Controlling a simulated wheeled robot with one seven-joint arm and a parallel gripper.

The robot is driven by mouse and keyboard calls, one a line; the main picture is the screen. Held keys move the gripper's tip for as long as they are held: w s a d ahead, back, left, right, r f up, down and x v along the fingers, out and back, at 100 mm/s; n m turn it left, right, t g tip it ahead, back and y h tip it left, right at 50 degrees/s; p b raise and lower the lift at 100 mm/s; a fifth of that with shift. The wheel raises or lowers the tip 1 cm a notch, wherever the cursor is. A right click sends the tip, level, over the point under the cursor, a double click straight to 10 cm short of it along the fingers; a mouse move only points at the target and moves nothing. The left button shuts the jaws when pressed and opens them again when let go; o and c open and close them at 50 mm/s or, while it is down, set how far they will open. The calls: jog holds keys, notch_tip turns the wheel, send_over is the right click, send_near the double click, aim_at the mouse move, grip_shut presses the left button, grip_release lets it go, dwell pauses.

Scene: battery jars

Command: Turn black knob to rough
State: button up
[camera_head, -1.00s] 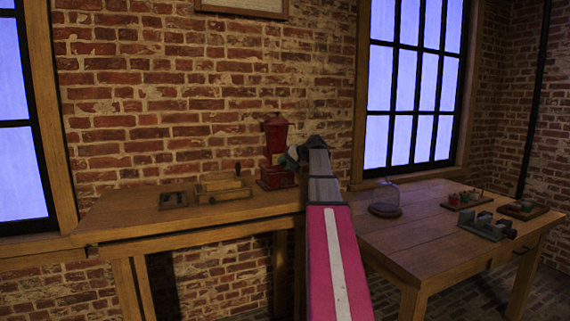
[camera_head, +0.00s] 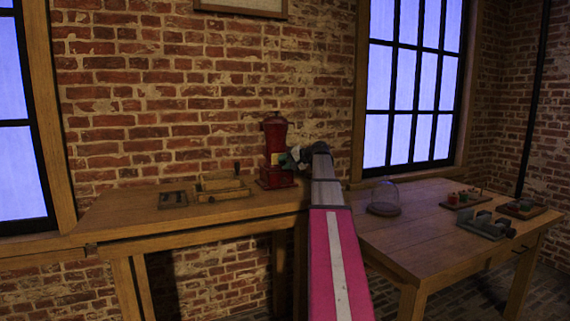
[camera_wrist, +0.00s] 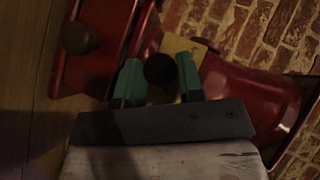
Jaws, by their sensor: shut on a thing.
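A red machine (camera_head: 275,145) stands on the wooden bench against the brick wall; its red body (camera_wrist: 235,90) also shows in the wrist view, tilted. The black knob (camera_wrist: 160,69) is a dark round ball in front of a pale yellowish plate (camera_wrist: 182,45) on the machine. My gripper (camera_wrist: 160,76) has its two green fingers on either side of the knob, shut on it. In the head view my gripper (camera_head: 289,158) reaches the machine's right side, and the knob is hidden there. Any rough marking is too dark to read.
A brown round knob (camera_wrist: 80,38) sits on the machine's red lower part. Left on the bench (camera_head: 125,207) are a dark tray (camera_head: 173,199) and a wooden block set (camera_head: 222,188). The right table (camera_head: 400,233) holds a glass dome (camera_head: 384,196) and several small devices.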

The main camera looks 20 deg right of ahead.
jog(key=o, duration=0.9)
jog(key=v, duration=1)
jog(key=shift+s+d, duration=0.3)
jog(key=shift+r, duration=0.15)
